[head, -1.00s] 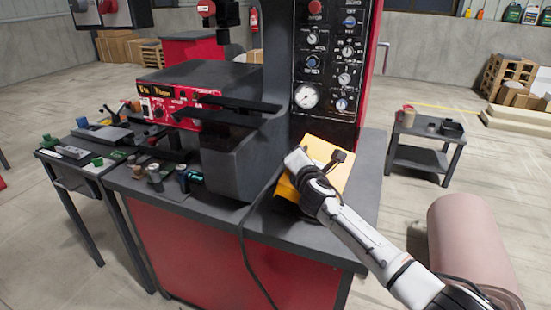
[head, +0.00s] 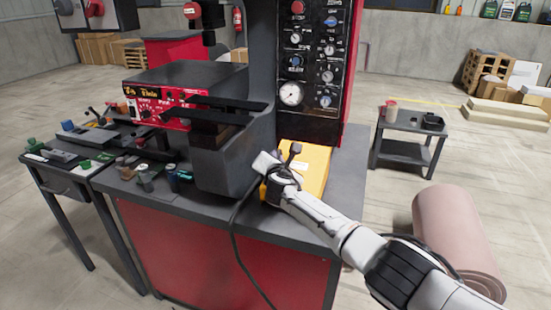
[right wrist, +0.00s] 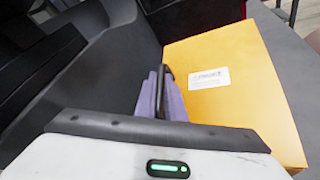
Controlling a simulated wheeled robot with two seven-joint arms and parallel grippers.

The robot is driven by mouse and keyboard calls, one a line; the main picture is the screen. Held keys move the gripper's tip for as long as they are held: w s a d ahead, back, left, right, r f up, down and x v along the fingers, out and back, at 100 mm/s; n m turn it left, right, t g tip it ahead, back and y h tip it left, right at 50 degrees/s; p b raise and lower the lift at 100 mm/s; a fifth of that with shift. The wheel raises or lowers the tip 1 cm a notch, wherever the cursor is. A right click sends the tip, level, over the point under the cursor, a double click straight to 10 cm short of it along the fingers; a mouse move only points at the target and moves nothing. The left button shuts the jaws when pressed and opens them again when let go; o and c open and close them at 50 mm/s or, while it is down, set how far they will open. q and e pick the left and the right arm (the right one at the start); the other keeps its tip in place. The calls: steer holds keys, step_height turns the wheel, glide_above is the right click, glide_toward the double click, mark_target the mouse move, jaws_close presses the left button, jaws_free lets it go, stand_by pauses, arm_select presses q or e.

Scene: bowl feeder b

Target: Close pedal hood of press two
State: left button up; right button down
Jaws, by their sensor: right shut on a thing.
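The yellow pedal hood (head: 313,163) sits on the dark bench top below the gauge panel of the press, its upper face looking nearly level. In the right wrist view the hood (right wrist: 230,95) fills the right half, with a white label on it. My right gripper (head: 265,167) is at the hood's left side. In its wrist view the purple finger pads (right wrist: 161,97) are shut on a thin dark part along the hood's left edge; I cannot tell exactly what this part is. The hand hides the hood's near left corner. My left gripper is not in view.
The dark press column (head: 226,165) stands close to the left of my right gripper. The gauge panel (head: 312,75) rises behind the hood. A small side table (head: 408,150) and a pink roll (head: 452,235) stand on the right. Small parts lie on the bench at left.

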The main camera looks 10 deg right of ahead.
steer(key=c, duration=1.8)
jaws_free()
steer(key=shift+w+a, duration=0.1)
steer(key=shift+a, duration=0.1)
steer(key=shift+c, duration=0.2)
steer(key=shift+d+f, duration=0.1)
steer(key=shift+p+v, duration=0.85)
steer(key=p+v, duration=0.1)
steer(key=v, duration=0.7)
steer(key=shift+s+r, duration=0.2)
steer(key=shift+s, duration=0.1)
steer(key=shift+f, duration=0.1)
